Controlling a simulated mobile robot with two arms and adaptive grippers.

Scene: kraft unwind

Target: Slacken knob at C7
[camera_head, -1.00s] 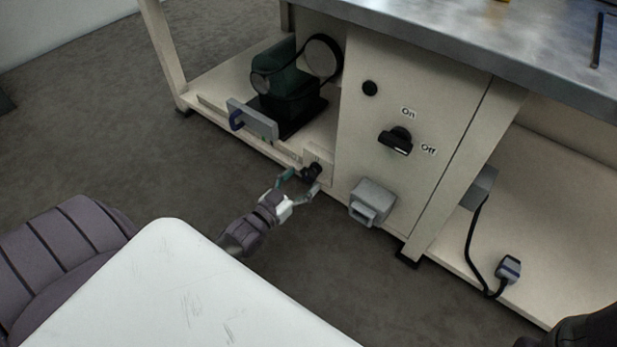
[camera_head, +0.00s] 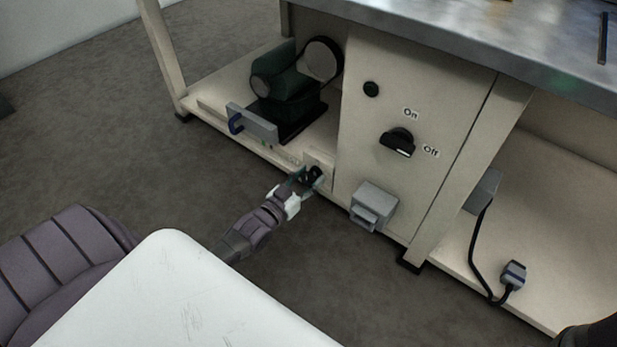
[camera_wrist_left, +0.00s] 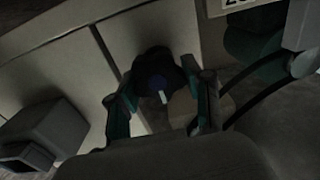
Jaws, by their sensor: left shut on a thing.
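A small black knob (camera_head: 314,174) sits on a pale plate (camera_head: 322,160) low on the bench's front, left of the tall cabinet panel. My left gripper (camera_head: 308,182) reaches it from the front left and is shut on it. In the left wrist view the dark knob (camera_wrist_left: 160,75) with a light mark lies between the two teal fingers of my left gripper (camera_wrist_left: 160,104). I cannot read a C7 label here. My right gripper is not in view; only a dark part of that arm shows at the lower right corner.
A green motor (camera_head: 285,80) and a grey bracket with a blue handle (camera_head: 252,124) stand left. A plug (camera_head: 514,273) lies right.

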